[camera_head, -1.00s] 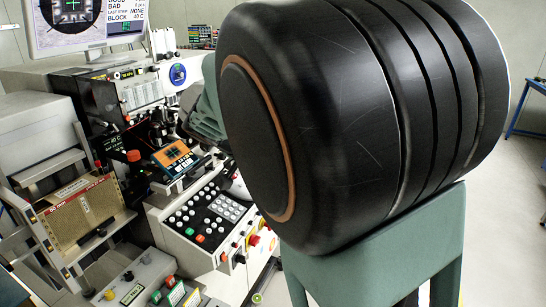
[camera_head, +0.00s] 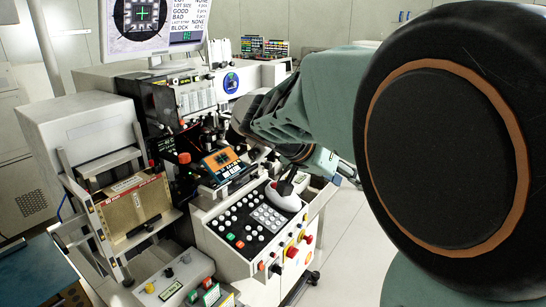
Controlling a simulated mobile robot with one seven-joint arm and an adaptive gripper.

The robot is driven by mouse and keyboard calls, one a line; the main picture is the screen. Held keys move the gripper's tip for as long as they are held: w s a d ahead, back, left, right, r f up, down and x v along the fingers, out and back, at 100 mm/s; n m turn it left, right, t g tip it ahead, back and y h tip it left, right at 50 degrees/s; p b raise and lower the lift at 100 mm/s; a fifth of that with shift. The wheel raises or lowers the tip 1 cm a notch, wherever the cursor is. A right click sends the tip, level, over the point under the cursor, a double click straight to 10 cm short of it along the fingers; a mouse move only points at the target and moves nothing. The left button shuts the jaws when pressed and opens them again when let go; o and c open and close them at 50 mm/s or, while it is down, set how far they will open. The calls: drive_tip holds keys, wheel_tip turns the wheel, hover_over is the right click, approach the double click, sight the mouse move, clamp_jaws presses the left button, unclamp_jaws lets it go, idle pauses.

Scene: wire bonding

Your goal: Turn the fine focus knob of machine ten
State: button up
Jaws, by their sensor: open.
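The wire bonding machine (camera_head: 235,215) stands left of centre, with a sloped panel of white buttons and a joystick (camera_head: 285,187). A red knob (camera_head: 184,158) sits on its upper left part, and yellow and red knobs (camera_head: 292,251) are on its front right edge. I cannot tell which knob is the fine focus knob, and no machine number is legible. My arm crosses in from the right and bends behind the joystick. My gripper (camera_head: 350,171) shows small at its far end, right of the machine, open and apart from any knob; its fingers are partly hidden.
A monitor (camera_head: 155,28) stands above the machine. A grey unit with a tan magazine (camera_head: 137,212) is at left, and a control box with coloured buttons (camera_head: 175,280) is in front. Open floor (camera_head: 345,245) lies right of the machine.

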drive_tip(key=w+a+r+n+t+h+p, duration=0.1)
drive_tip(key=w+a+n+t+h+p, duration=0.15)
drive_tip(key=w+a+n, duration=0.5)
drive_tip(key=n+t+p, duration=0.5)
drive_tip(key=n+t, duration=0.2)
drive_tip(key=n, duration=1.1)
approach(251, 155)
drive_tip(key=p+x, duration=0.1)
drive_tip(key=x, duration=0.8)
drive_tip(key=shift+d+p, duration=0.15)
drive_tip(key=shift+p, duration=0.25)
clamp_jaws()
drive_tip(key=shift+n, duration=0.25)
